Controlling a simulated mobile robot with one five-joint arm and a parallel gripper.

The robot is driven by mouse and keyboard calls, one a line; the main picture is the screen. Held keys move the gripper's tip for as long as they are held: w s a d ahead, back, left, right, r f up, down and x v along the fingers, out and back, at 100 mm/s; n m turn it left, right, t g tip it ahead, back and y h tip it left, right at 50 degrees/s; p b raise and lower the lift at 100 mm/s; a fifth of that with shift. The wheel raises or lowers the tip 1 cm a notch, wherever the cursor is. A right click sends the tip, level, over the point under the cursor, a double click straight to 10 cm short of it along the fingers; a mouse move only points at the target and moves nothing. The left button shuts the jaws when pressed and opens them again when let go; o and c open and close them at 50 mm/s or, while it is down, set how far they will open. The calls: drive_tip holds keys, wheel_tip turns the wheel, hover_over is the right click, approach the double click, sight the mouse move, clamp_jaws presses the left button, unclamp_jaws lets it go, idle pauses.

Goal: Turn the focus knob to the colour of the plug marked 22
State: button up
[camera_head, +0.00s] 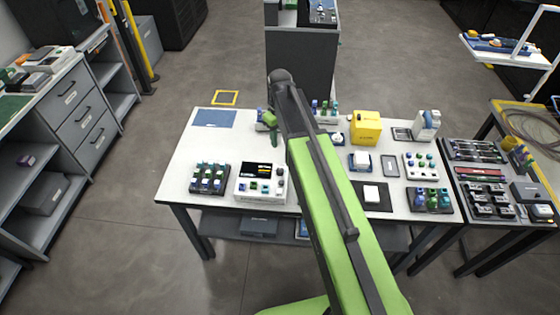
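A white instrument (258,196) with a dark screen (262,169) stands at the table's front edge, left of my arm. Small round knobs (280,171) sit at the right of its face; which one is the focus knob, and its setting, I cannot tell. Plugs in blue, teal and green stand in a dark rack (209,179) to its left. More stand in a rack (430,200) at the front right. Marks on the plugs are too small to read, so I cannot pick out 22. My green arm crosses the view and I cannot make out my gripper.
A yellow box (365,127), a white bottle-like item (427,124) and a white plug box (420,167) stand on the white table (180,165). A blue mat (215,119) lies at back left. A dark pad (371,206) lies front right of my arm. Drawers (75,105) stand left.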

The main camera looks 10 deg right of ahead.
sight(280, 170)
wheel_tip(280, 170, down, 18)
drive_tip(key=b, duration=1.7)
drive_tip(key=shift+b, duration=0.3)
drive_tip(key=shift+r, duration=0.15)
clamp_jaws()
